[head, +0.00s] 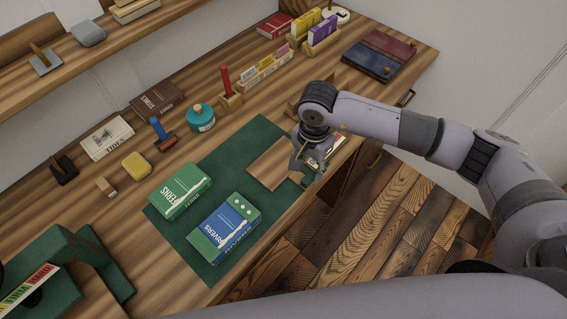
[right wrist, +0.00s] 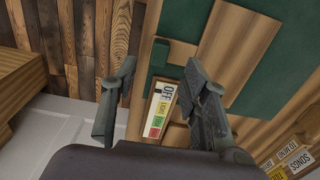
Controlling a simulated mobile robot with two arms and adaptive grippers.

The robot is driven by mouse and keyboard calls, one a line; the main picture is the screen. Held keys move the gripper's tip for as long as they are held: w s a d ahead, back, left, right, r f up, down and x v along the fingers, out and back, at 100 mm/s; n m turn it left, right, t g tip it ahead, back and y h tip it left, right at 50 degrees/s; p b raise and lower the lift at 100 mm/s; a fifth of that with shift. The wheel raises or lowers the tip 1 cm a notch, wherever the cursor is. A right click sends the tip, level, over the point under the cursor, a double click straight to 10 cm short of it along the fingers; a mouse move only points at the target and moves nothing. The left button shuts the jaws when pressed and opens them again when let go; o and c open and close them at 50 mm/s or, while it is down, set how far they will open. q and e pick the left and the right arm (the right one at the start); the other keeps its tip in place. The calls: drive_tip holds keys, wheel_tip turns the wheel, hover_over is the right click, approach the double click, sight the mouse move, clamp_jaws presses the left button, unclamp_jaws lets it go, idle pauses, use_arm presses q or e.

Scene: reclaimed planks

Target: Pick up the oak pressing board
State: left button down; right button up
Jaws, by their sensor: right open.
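The oak pressing board, a flat brown wooden board (head: 270,167), lies on the green mat (head: 262,130) in the head view. It also shows in the right wrist view (right wrist: 226,48), partly behind a finger. My right gripper (head: 308,174) is just right of the board, over the mat's right end and near the bench edge, and hides part of what is there. In the right wrist view my right gripper (right wrist: 160,68) has its fingers wide apart with nothing held between them. I cannot tell its exact height above the bench. My left gripper is not in view.
A label strip (right wrist: 160,108) with coloured patches lies near the right gripper. Green Ferns (head: 180,190) and blue Rivers (head: 225,226) books lie on the mat. A turquoise jar (head: 200,117) and card rack (head: 266,70) stand behind. Floor (head: 385,215) is open beyond the bench's front edge.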

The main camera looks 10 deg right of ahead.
sight(307, 179)
drive_tip(key=shift+f, duration=0.4)
wheel_tip(307, 179, down, 4)
drive_tip(key=shift+r+p, duration=0.2)
drive_tip(key=shift+p, duration=0.7)
drive_tip(key=shift+f, duration=0.4)
drive_tip(key=shift+c, duration=0.2)
clamp_jaws()
